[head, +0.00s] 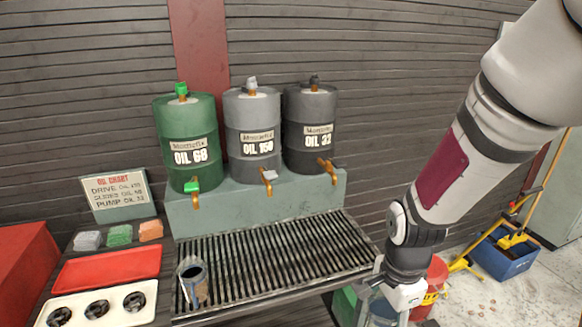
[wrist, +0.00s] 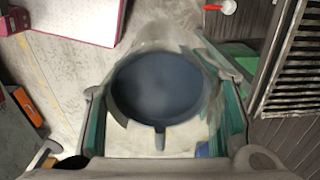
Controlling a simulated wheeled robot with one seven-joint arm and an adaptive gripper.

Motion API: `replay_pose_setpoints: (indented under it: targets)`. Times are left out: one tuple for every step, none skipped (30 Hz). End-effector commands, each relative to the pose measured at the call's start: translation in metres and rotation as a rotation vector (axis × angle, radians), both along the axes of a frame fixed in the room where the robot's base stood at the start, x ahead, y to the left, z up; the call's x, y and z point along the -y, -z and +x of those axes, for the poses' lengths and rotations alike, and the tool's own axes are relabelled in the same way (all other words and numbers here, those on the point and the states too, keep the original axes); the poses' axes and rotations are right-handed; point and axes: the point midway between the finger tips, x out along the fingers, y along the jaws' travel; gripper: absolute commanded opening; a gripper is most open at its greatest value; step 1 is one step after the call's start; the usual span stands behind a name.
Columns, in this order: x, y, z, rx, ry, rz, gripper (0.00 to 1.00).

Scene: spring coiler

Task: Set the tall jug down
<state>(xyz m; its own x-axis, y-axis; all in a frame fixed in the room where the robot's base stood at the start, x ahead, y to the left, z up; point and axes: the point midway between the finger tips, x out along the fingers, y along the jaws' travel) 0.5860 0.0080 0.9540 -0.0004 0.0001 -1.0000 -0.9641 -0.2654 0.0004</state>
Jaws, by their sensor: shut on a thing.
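In the wrist view my gripper (wrist: 160,110) is shut around the tall jug (wrist: 158,42), with one green-padded finger on each side. I look down into its round mouth, which shows a dark blue-grey inside. In the head view my gripper (head: 398,298) is at the lower right, just right of the drip grate (head: 270,262). A bluish, see-through part of the jug (head: 382,312) shows below it, cut off by the frame edge. The jug appears to be over pale floor beside the bench. Its base is hidden.
A smaller dark jug (head: 195,286) stands on the grate's front left. Green, grey and black oil drums (head: 189,150) with taps stand behind. A red bucket (head: 434,285) is right of my gripper. The grate's middle and right are clear.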

Motion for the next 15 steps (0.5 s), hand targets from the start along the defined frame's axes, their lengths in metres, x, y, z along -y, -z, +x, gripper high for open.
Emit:
replay_pose_setpoints:
  targets:
    - [0.000,0.001,0.004,-0.001,-0.033,0.000,0.18]
    - [0.000,0.001,0.007,0.000,-0.056,0.000,0.18]
    - [0.000,0.002,0.011,0.000,-0.093,0.000,0.18]
    - [0.001,0.002,0.014,0.000,-0.119,0.000,0.18]
    - [0.001,0.003,0.017,0.000,-0.148,0.000,0.18]
    - [0.001,0.004,0.022,0.001,-0.193,0.000,0.18]
    - [0.001,0.004,0.025,0.001,-0.226,0.000,0.18]
    - [0.001,0.005,0.030,0.001,-0.266,0.000,0.18]
    - [0.002,0.007,0.036,0.000,-0.322,0.000,0.18]
    - [0.002,0.008,0.041,0.000,-0.369,0.000,0.18]
    - [0.002,0.009,0.047,0.000,-0.421,0.000,0.18]
    - [0.003,0.011,0.054,0.000,-0.491,0.000,0.18]
    - [0.003,0.012,0.060,0.000,-0.547,0.000,0.18]
    - [0.003,0.014,0.066,0.000,-0.601,0.000,0.18]
    - [0.004,0.016,0.073,0.000,-0.674,0.000,0.18]
